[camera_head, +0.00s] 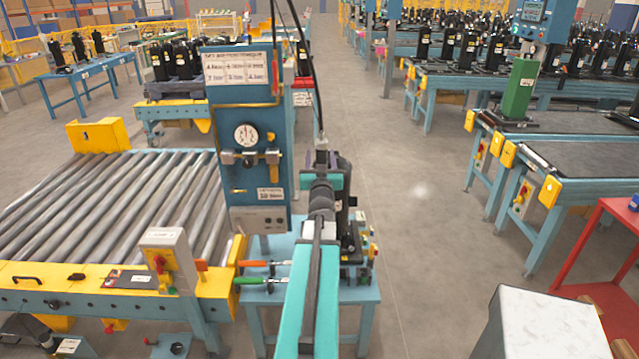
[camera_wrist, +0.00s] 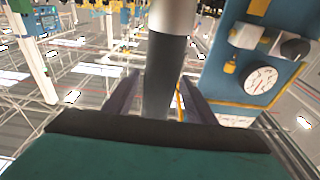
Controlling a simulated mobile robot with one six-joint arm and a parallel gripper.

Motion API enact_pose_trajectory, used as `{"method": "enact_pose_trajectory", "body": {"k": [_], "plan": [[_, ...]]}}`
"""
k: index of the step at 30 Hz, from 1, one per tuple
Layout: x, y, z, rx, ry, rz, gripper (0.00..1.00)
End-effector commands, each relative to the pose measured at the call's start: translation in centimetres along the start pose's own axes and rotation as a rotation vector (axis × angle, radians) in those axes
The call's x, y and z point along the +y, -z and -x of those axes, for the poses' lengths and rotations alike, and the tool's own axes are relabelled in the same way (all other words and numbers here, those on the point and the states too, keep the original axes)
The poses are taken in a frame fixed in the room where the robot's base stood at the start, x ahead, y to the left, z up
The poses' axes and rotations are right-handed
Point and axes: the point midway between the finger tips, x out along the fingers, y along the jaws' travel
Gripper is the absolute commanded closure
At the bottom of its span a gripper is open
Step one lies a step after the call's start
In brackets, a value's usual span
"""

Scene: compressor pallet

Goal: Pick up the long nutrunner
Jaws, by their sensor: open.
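A long slim tool that looks like the nutrunner (camera_head: 321,146) hangs upright on a black cable beside the blue gauge panel. In the wrist view a thick cylinder (camera_wrist: 168,50), light metal above and dark grey below, stands between my two fingers; it appears to be the same tool. My gripper (camera_wrist: 160,82) is open, with one dark finger on each side of the cylinder. I cannot tell whether a finger touches it. In the head view my teal arm reaches up to the tool and hides its lower part.
The blue panel (camera_head: 252,105) with a gauge stands close on the left. A black compressor (camera_head: 345,185) stands just behind the tool. Orange-handled (camera_head: 262,263) and green-handled (camera_head: 260,281) tools stick out below. A roller conveyor (camera_head: 110,205) fills the left; the floor aisle (camera_head: 420,230) is clear.

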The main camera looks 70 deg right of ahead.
Motion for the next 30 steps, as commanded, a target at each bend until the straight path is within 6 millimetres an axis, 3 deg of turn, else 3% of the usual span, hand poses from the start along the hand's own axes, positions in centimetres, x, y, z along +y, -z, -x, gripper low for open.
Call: {"method": "enact_pose_trajectory", "body": {"k": [7,25,30], "plan": [[0.78,0.03,-1.49,0.0,-0.005,0.001,0.49],[0.9,-0.02,-1.49,0.0,-0.006,0.001,0.49],[0.94,-0.02,-1.49,0.0,-0.007,0.001,0.78]]}}
